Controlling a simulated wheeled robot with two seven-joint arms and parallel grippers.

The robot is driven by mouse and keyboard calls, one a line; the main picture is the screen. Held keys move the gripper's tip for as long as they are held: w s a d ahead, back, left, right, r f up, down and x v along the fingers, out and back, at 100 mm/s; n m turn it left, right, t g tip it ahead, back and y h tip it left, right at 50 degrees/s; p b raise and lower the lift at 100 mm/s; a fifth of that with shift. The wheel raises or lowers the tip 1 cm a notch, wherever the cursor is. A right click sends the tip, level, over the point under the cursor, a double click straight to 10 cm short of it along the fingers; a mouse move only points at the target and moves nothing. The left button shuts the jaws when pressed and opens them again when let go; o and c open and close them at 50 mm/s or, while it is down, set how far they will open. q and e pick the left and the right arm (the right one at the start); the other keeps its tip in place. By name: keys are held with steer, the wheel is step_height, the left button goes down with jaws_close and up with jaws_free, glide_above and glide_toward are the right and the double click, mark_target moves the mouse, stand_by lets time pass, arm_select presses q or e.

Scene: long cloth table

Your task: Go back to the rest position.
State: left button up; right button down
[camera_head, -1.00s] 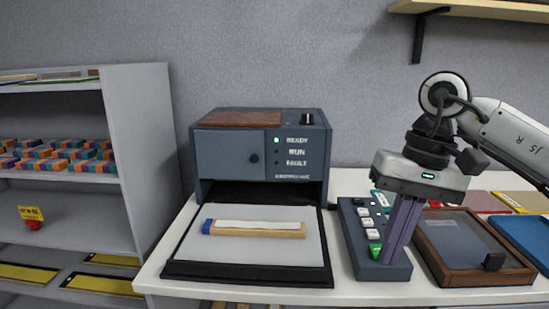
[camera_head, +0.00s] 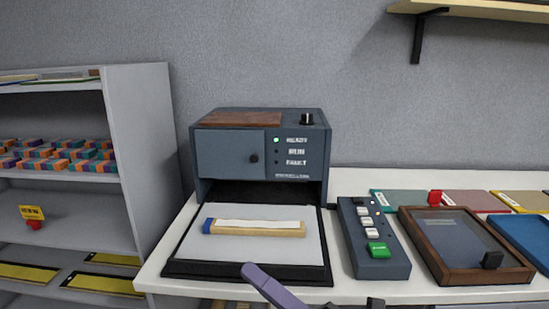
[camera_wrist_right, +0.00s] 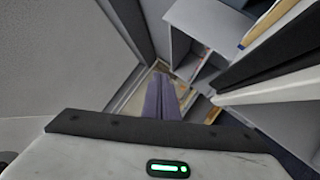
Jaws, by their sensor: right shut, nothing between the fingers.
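My right gripper (camera_head: 262,282) shows at the bottom edge of the head view, in front of the machine's tray and the table's front edge. Its purple fingers are together with nothing between them; they also show in the right wrist view (camera_wrist_right: 162,98). The rest of that arm is mostly below the head view. It touches neither the button panel (camera_head: 362,262) nor the machine (camera_head: 228,150). The green light beside the top label on the machine is lit. My left gripper is not in view.
A wooden block with a white strip and blue end (camera_head: 285,232) lies on the machine's tray (camera_head: 185,270). A framed wooden tray (camera_head: 445,280) and coloured panels lie to the right. A grey shelf unit (camera_head: 150,140) stands left. The wall shelf (camera_head: 490,10) is at top right.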

steer(key=s+d+f+m+t+h, duration=0.1)
steer(key=d+f+m+t+h, duration=0.1)
steer(key=d+f+m+h, duration=0.7)
steer(key=s+d+f+m+t+h, duration=0.1)
steer(key=s+d+f+m+h, duration=0.3)
steer(key=f+m, duration=0.95)
steer(key=s+d+f+m+g+h, duration=0.2)
steer(key=s+f+m+g, duration=0.1)
steer(key=s+f, duration=0.3)
steer(key=s+d+f+m+g+h, duration=0.2)
steer(key=s+f+m, duration=0.4)
steer(key=f, duration=0.3)
steer(key=shift+s+d+f+g, duration=0.15)
steer(key=shift+s+d+g, duration=0.4)
steer(key=shift+s, duration=0.25)
